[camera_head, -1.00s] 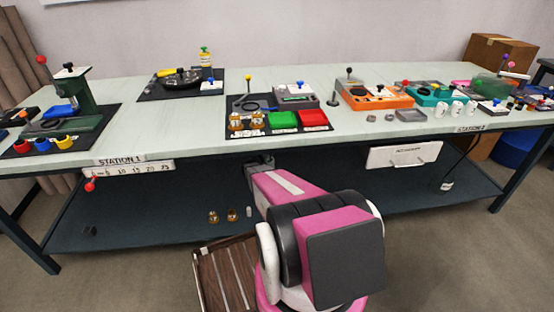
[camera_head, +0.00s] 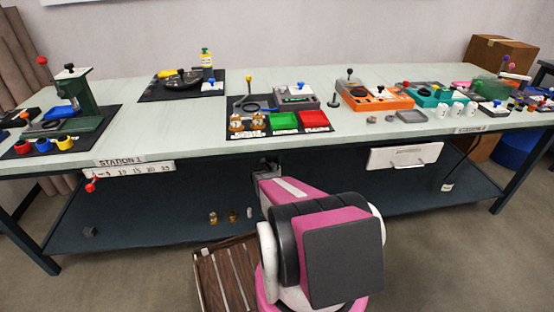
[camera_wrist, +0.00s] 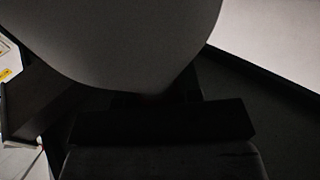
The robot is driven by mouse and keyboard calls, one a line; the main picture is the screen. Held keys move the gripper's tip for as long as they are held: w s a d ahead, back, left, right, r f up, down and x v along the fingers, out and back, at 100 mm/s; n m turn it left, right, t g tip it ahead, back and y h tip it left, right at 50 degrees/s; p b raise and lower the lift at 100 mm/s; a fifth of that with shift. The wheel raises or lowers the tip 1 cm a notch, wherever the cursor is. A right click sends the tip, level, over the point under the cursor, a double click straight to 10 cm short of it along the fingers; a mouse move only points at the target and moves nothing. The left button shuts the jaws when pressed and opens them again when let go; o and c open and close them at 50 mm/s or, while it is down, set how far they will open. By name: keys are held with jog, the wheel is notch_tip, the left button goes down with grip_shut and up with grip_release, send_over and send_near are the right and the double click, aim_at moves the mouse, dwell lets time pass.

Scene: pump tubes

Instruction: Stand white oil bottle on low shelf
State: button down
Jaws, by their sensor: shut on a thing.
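The low shelf (camera_head: 350,195) is the dark board under the workbench. My gripper (camera_head: 268,164) is just below the bench's front edge, over the shelf, small and in shadow in the head view. In the wrist view a large pale, rounded body fills the top, grey in the shade. It looks like the white oil bottle (camera_wrist: 120,40), held at my dark fingers (camera_wrist: 160,108). The bottle's base and its tilt cannot be made out, and my arm hides part of the shelf.
Two small amber pieces (camera_head: 213,217) and a small white piece (camera_head: 249,212) stand on the shelf left of my arm. A dark block (camera_head: 90,231) lies at the shelf's left. A brown slatted crate (camera_head: 225,275) is on the floor in front. The shelf's right part is mostly clear.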

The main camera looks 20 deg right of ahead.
jog(key=c, duration=0.8)
grip_release()
jog(key=shift+f, duration=0.1)
jog(key=shift+s+a, duration=0.1)
jog(key=shift+a, duration=0.05)
jog(key=v, duration=1.1)
jog(key=shift+s+a, duration=0.15)
jog(key=shift+a, duration=0.15)
